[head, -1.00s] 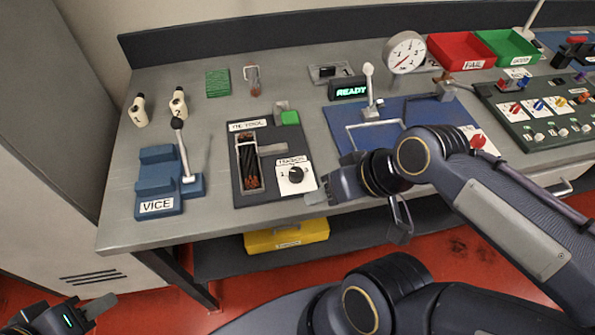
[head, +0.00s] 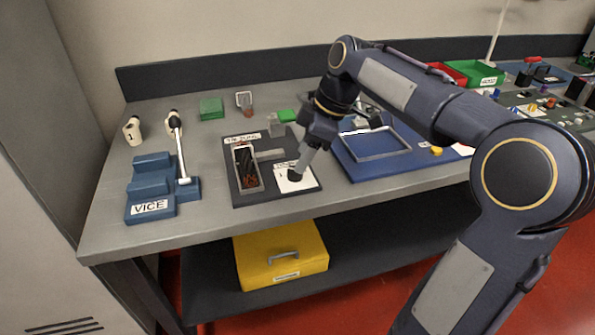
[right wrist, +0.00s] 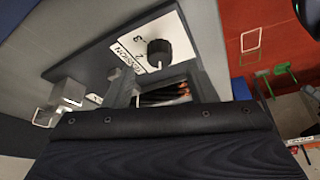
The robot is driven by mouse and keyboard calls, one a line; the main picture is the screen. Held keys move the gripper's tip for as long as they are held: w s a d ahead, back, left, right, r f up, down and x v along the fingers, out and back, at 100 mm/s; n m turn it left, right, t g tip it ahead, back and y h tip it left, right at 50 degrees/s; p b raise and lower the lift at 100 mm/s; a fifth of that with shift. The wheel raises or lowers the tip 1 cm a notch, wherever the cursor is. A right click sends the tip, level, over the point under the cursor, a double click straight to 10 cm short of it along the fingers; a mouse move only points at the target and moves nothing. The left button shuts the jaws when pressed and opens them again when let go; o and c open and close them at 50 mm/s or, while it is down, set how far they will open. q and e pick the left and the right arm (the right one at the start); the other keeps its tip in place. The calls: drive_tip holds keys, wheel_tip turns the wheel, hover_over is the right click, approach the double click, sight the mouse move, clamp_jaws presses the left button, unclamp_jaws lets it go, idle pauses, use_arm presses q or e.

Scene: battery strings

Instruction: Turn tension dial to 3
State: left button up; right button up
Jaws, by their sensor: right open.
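The black tension dial (head: 295,176) sits on a white plate (head: 304,186) at the front right of the dark tie tool base (head: 238,184). In the right wrist view the dial (right wrist: 159,53) shows upright on its plate, with the word TENSION and the numbers 2 and 3 readable. I cannot tell which number it points to. My left gripper is out of view.
The tie tool's slot (head: 244,168) holds dark ties beside the dial. A blue vice (head: 151,189) stands to the left, and a blue mat (head: 397,172) with a frame lies to the right. A yellow drawer box (head: 281,256) is below the bench.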

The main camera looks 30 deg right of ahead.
drive_tip(key=x, duration=0.4)
drive_tip(key=shift+b, duration=0.3)
drive_tip(key=c, duration=1)
